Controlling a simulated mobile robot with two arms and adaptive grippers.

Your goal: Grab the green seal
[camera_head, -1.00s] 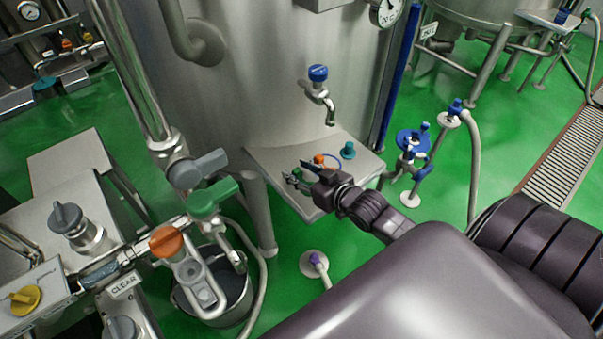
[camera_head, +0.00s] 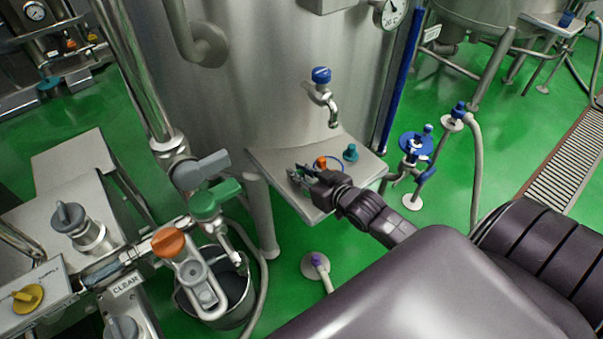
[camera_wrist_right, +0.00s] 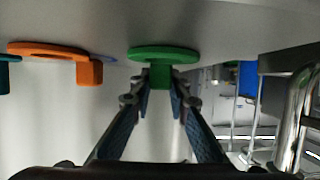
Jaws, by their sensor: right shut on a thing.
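The green seal (camera_wrist_right: 164,53) is a flat green disc with a small block-shaped tab, seen in the right wrist view. My right gripper (camera_wrist_right: 160,92) has its two fingertips closed on the sides of that tab. In the head view, my right gripper (camera_head: 300,174) is over the left part of the small metal shelf (camera_head: 318,214) on the tank, and it largely hides the green seal there. My left gripper is not in view.
An orange seal (camera_wrist_right: 48,50) lies left of the green one; it also shows beside my gripper in the head view (camera_head: 321,162). A teal piece (camera_head: 351,153) stands farther back on the shelf. A blue-handled tap (camera_head: 321,76) hangs above. A green-handled valve (camera_head: 216,196) is to the left.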

